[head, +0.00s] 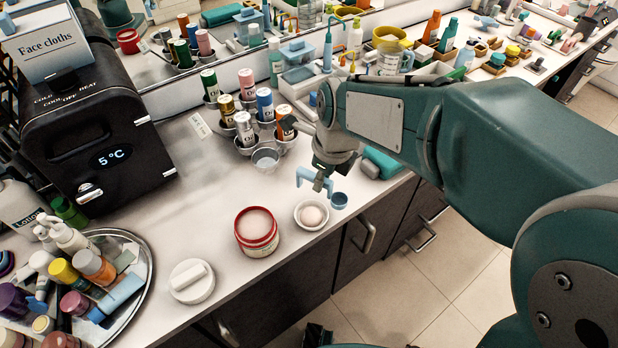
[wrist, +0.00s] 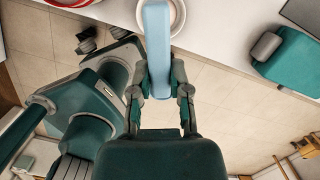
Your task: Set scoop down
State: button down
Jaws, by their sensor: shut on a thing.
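The light blue scoop (head: 339,201) is in my gripper (head: 322,180), above the counter's front edge. The scoop's cup is hidden in the wrist view.
A red-rimmed open jar (head: 256,238) stands left of the dish, and a white lid (head: 191,283) lies further left. A bottle carousel (head: 265,158) stands behind. A teal case (head: 381,162) lies to the right. Bare counter (head: 205,225) shows left of the jar.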

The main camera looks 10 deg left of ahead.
jog(key=w+a+f, duration=0.1)
jog(key=w+f, duration=0.1)
jog(key=w+a+f, duration=0.2)
jog(key=w+f, duration=0.1)
jog(key=w+a+f, duration=0.1)
jog(key=w+f, duration=0.1)
jog(key=shift+w+a+f, duration=0.2)
jog(key=shift+w+f, duration=0.05)
jog(key=shift+w, duration=0.1)
jog(key=shift+w+f, duration=0.15)
jog(key=shift+f, duration=1.5)
jog(key=shift+f, duration=0.15)
jog(key=c, duration=0.6)
grip_release()
jog(key=r, duration=0.4)
jog(key=d+r, duration=0.1)
jog(key=r, duration=0.7)
jog(key=shift+s+d+r, duration=0.1)
jog(key=shift+s+d, duration=0.25)
